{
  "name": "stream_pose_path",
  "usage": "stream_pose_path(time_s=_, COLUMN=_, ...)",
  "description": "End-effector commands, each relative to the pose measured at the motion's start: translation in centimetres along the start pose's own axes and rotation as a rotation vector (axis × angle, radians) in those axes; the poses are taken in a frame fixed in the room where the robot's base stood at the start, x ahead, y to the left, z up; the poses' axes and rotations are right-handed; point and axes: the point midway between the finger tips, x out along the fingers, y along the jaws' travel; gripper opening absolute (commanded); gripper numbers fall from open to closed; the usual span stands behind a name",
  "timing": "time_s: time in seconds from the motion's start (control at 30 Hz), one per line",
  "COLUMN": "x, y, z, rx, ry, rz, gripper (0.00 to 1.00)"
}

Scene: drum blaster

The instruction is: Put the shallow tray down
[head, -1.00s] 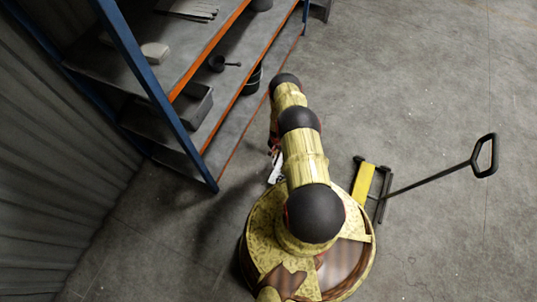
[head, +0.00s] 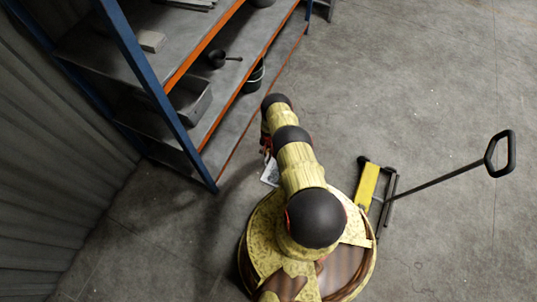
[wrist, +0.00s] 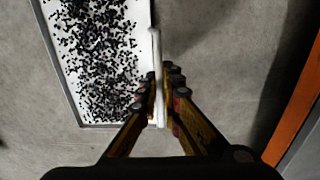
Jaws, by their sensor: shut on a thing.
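The shallow tray (wrist: 143,20) is white inside with a thin grey rim, and many small black pieces are spread over it in the wrist view. My gripper (wrist: 158,88) is shut on its right-hand wall, one finger on each side. Grey floor shows around the tray; I cannot tell how high above it the tray is. In the head view only a small pale corner of the tray (head: 270,173) shows beside my arm, which hides the rest and most of my gripper.
A blue and orange shelf rack (head: 160,95) stands at the left, holding a grey bin (head: 190,102), a dark pan (head: 217,58) and a black bucket (head: 256,76). A yellow pallet truck (head: 368,187) stands to the right of my base. The floor at upper right is clear.

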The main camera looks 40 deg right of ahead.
Motion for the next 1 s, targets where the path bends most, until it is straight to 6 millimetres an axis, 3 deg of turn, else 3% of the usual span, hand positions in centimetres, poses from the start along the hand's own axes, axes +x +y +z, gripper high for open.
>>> stream_pose_path(time_s=0.2, x=-0.07, y=-0.28, z=-0.41, rx=0.000, ry=0.006, rz=-0.004, gripper=0.00)
stream_pose_path(time_s=0.23, x=0.03, y=-0.18, z=-0.27, rx=0.000, ry=0.004, rz=-0.003, gripper=0.07)
stream_pose_path(time_s=0.53, x=0.05, y=-0.15, z=-0.24, rx=0.000, ry=0.004, rz=-0.003, gripper=0.24)
stream_pose_path(time_s=1.0, x=0.57, y=-0.10, z=-0.15, rx=0.000, ry=0.002, rz=-0.002, gripper=0.25)
